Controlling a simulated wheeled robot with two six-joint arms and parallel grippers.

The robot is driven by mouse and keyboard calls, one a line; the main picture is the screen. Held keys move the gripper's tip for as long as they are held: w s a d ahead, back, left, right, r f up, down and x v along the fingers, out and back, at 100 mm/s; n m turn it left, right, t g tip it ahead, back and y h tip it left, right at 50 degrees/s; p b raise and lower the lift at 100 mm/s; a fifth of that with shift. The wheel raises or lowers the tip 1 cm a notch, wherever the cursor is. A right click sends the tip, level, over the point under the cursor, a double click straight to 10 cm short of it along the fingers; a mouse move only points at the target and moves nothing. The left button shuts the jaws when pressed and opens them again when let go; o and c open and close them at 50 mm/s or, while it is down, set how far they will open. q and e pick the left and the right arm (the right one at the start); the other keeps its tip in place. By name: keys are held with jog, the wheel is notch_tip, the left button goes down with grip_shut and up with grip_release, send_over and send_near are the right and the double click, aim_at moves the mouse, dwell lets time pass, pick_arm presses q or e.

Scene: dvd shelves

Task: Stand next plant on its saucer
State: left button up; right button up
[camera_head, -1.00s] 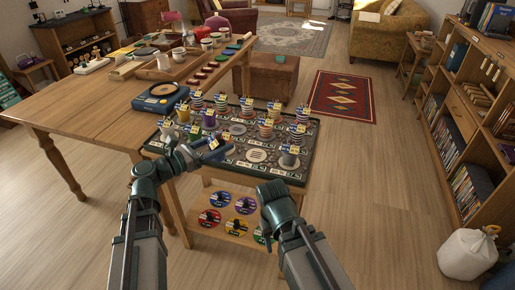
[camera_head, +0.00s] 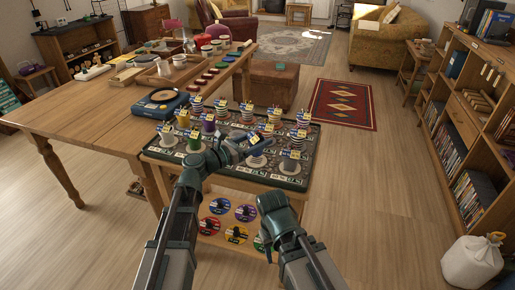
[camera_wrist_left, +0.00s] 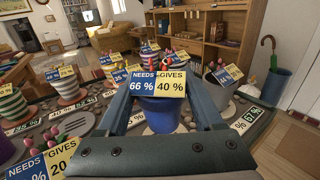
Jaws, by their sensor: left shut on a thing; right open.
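My left gripper (camera_head: 244,144) is shut on a plant in a blue pot, above the middle of the tray (camera_head: 226,173). In the left wrist view the blue pot (camera_wrist_left: 162,113) is upright between the fingers. Its card (camera_wrist_left: 157,85) reads NEEDS 66 %, GIVES 40 % and hides most of the plant. A pale saucer (camera_head: 257,161) shows just below the gripper; the arm hides others. I cannot tell whether the pot touches a saucer. Several potted plants stand around, including a grey pot (camera_wrist_left: 218,90). My right gripper (camera_head: 270,197) is open and empty at the tray's front.
Striped pots crowd the tray's back and left, such as one striped pot (camera_wrist_left: 10,103). Coloured discs (camera_head: 245,213) lie on the shelf below.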

pick_arm(q)
notch_tip(320, 180, down, 3)
jog(key=shift+f+b, duration=0.1)
jog(key=shift+b, duration=1.1)
jog(key=shift+r, duration=0.2)
jog(key=shift+f, duration=0.15)
jog(key=o, duration=1.5)
jog(key=shift+o, duration=0.2)
jog(key=v, duration=1.2)
jog(key=shift+s, duration=0.15)
